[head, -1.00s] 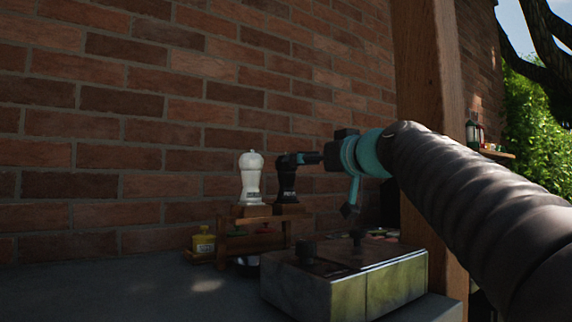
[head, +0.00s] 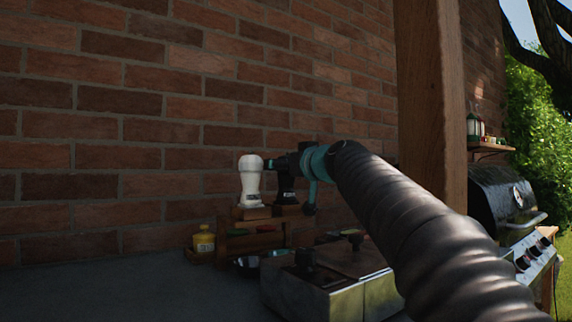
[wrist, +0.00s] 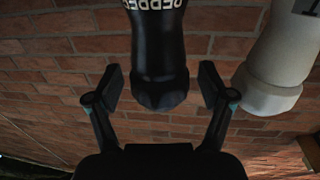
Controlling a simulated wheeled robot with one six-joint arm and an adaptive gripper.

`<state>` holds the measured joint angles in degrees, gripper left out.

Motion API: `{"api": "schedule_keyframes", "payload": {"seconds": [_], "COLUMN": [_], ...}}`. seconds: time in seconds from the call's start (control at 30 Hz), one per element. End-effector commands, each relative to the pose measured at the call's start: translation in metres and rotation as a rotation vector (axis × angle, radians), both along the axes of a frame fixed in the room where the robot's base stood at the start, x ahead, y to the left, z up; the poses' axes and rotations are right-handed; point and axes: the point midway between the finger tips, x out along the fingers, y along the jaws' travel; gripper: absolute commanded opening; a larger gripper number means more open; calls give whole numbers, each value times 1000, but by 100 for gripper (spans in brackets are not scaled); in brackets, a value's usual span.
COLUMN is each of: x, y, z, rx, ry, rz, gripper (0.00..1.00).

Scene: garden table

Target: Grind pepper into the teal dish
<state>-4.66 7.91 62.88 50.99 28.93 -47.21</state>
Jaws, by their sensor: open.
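The black pepper mill (head: 285,188) stands upright on a wooden rack, just right of a white mill (head: 250,182). My gripper (head: 281,164) is at the black mill's upper part in the head view, which it partly hides. In the wrist view the black mill (wrist: 158,50), lettered in white, is between the two open fingers of my gripper (wrist: 162,86), with a gap visible on each side. The white mill (wrist: 277,65) is at the right there.
The wooden rack (head: 222,243) stands against the brick wall. A yellow jar (head: 204,241) is at its left and a metal-sided box (head: 300,295) in front. A wooden post (head: 432,100) and a grill (head: 500,205) are at the right. The counter's front left is clear.

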Motion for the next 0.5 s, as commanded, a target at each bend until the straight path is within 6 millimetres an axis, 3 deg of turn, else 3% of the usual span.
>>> {"api": "schedule_keyframes", "payload": {"seconds": [0.1, 0.33, 0.5], "x": [0, 0, 0], "y": [0, 0, 0], "z": [0, 0, -1], "rx": [0, 0, 0], "ry": [0, 0, 1], "rz": [0, 0, 4], "gripper": [81, 24, 20]}}
